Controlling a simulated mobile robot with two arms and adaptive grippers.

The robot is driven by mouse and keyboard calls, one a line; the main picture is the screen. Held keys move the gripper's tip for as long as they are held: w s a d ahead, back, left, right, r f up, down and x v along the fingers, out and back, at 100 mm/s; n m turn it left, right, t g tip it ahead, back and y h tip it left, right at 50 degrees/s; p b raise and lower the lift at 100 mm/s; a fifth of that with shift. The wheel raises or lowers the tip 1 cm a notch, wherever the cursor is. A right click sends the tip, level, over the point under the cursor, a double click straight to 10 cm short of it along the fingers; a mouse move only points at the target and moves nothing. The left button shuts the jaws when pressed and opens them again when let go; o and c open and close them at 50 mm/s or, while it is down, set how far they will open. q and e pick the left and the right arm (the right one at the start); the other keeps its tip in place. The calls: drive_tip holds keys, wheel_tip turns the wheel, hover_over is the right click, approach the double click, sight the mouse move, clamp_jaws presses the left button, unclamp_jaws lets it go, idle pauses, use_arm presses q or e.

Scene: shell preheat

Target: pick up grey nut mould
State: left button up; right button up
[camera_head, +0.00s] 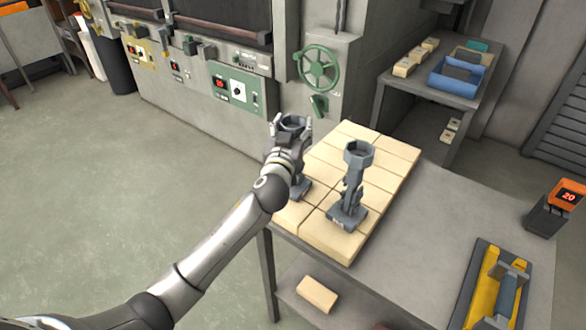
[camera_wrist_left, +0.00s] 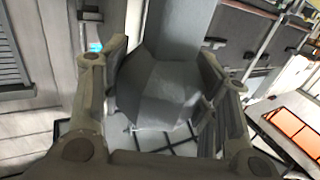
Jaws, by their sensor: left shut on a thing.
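A grey nut mould (camera_head: 293,122) with a ring-shaped top is held by my left gripper (camera_head: 290,128) in the head view. The gripper is shut around its upper part. My wrist hides much of its stem, and a grey foot shows behind the wrist, over the cream blocks; I cannot tell whether it touches them. In the left wrist view, a grey faceted body (camera_wrist_left: 165,85) fills the space between the two fingers. A second, similar grey mould (camera_head: 352,185) stands upright on the blocks, just right of the gripper. My right gripper is not in view.
The cream blocks (camera_head: 392,152) cover the left part of a grey table (camera_head: 440,200). A yellow tray (camera_head: 470,300) with a grey tool and an orange-topped display (camera_head: 567,195) are at right. Behind stand a furnace with a green handwheel (camera_head: 318,68) and a shelf with a blue bin (camera_head: 455,84).

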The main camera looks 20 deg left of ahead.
use_arm(q)
drive_tip(key=c, duration=0.7)
drive_tip(key=shift+r, duration=0.1)
clamp_jaws()
